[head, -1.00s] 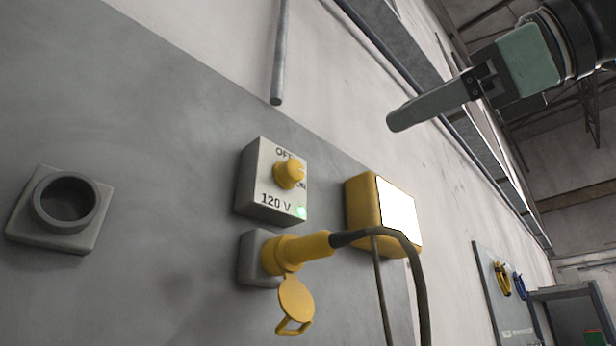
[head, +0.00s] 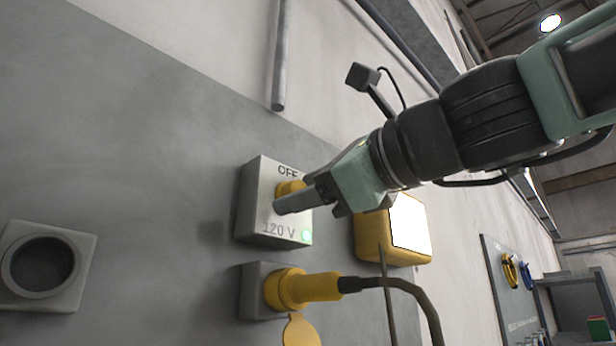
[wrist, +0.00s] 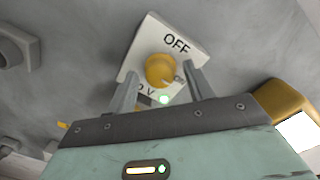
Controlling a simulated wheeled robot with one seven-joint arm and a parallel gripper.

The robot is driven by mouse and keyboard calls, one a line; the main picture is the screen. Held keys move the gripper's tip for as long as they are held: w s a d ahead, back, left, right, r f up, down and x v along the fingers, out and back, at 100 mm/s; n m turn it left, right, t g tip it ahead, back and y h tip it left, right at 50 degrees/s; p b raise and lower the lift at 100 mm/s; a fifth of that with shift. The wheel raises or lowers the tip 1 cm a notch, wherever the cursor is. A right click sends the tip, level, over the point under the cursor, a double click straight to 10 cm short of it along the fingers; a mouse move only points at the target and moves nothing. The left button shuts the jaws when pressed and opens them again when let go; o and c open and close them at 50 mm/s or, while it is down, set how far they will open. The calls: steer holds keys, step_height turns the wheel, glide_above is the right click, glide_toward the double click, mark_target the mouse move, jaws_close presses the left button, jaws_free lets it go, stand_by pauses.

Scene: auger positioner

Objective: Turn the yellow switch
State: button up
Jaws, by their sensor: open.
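The yellow switch (head: 289,188) is a round knob on a grey-white box (head: 262,225) marked OFF and 120 V, with a green light at its lower right corner. In the head view my gripper (head: 296,203) is in front of the box and hides part of the knob. In the wrist view the knob (wrist: 160,70) shows whole, between and slightly beyond the two fingertips of my open gripper (wrist: 162,80). The fingers stand apart on its left and right, with gaps on both sides. A white mark on the knob points toward the lower right.
A yellow plug (head: 305,288) with a dark cable sits in a socket below the box. A yellow lamp-like box (head: 372,238) with a bright white face is to the right. A round grey socket (head: 40,265) is at the far left.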

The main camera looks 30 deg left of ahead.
steer(key=shift+a, duration=0.1)
steer(key=c, duration=1)
steer(key=shift+o, duration=0.2)
steer(key=shift+n, duration=0.3)
steer(key=n+b, duration=0.2)
steer(key=n, duration=0.2)
steer(key=shift+f, duration=0.1)
steer(key=n+b, duration=0.1)
steer(key=n, duration=0.3)
steer(key=shift+n, duration=0.4)
steer(key=n+b, duration=0.2)
steer(key=n, duration=0.2)
steer(key=shift+f+h, duration=0.1)
steer(key=shift+h, duration=0.2)
steer(key=shift+n+b, duration=0.65)
steer(key=shift+n, duration=1.35)
